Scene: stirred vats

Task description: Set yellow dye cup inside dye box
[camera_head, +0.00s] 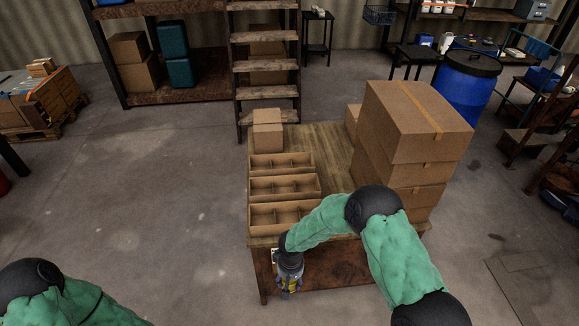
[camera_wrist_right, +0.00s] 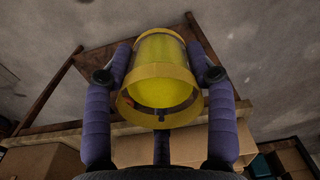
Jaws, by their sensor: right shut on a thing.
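The yellow dye cup (camera_wrist_right: 160,82) is a translucent yellow cylinder with a thicker yellow rim. It sits between the two padded fingers of my right gripper (camera_wrist_right: 158,76), which is shut on it. In the head view my right gripper (camera_head: 289,277) hangs in front of the table's near edge, with the cup (camera_head: 290,284) partly hidden by the fingers. Three divided cardboard boxes stand in a row on the table: near (camera_head: 283,227), middle (camera_head: 284,197) and far (camera_head: 281,174). I cannot tell which is the dye box. My left gripper is out of view.
The boxes stand on a wooden table (camera_head: 335,160). Tall stacked closed cartons (camera_head: 415,120) fill its right side, and small cartons (camera_head: 267,138) stand at its back left. My right arm crosses the table's front right.

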